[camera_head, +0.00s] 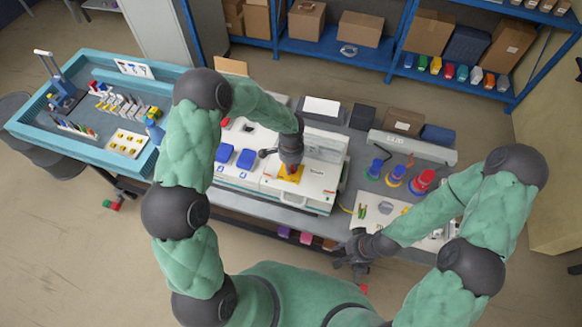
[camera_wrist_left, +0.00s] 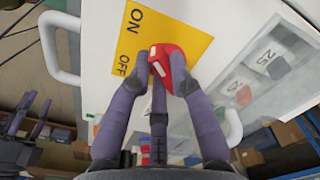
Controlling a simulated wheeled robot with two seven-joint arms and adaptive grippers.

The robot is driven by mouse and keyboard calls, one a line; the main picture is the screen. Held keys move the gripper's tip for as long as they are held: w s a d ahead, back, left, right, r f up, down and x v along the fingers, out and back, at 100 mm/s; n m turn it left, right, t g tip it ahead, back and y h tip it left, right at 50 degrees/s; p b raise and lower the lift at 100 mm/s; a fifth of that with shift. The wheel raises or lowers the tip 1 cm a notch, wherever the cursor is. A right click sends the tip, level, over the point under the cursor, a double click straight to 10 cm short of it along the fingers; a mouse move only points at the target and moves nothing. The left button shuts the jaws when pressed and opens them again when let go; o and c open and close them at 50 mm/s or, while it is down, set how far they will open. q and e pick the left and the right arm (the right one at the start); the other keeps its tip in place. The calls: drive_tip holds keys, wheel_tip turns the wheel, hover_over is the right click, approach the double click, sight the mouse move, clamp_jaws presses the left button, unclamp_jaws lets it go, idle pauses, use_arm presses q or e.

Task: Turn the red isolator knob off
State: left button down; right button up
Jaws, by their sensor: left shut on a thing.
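The red isolator knob (camera_wrist_left: 172,62) sits on a yellow plate (camera_wrist_left: 135,38) marked ON and OFF in the left wrist view. My left gripper (camera_wrist_left: 168,80) is shut on the knob, with dark fingers around its sides. White marks on the knob face the side of the plate near the word OFF. In the head view my left gripper (camera_head: 290,168) points down at the yellow plate (camera_head: 290,175) on the white box (camera_head: 318,188); the knob is mostly hidden there. My right gripper (camera_head: 350,256) is empty by the bench's front edge, its fingers apart.
A teal-edged tray table (camera_head: 85,107) is at the far left. Shelves with cartons (camera_head: 358,28) stand behind.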

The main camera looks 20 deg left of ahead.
use_arm(q)
drive_tip(key=n+b, duration=0.6)
drive_tip(key=shift+d+f, duration=0.15)
drive_tip(key=shift+f, duration=0.05)
drive_tip(key=shift+w+n+b, duration=0.1)
drive_tip(key=shift+n+b, duration=0.8)
drive_tip(key=shift+b, duration=0.15)
drive_tip(key=n+b, duration=0.3)
drive_tip(key=n, duration=0.2)
drive_tip(key=shift+w+d+r+b, duration=0.1)
drive_tip(key=shift+d+b, duration=0.05)
drive_tip(key=shift+b, duration=0.15)
drive_tip(key=shift+w+r+n+b, duration=0.1)
drive_tip(key=shift+n+b, duration=0.7)
drive_tip(key=shift+n, duration=1.2)
drive_tip(key=c, duration=1.1)
unclamp_jaws()
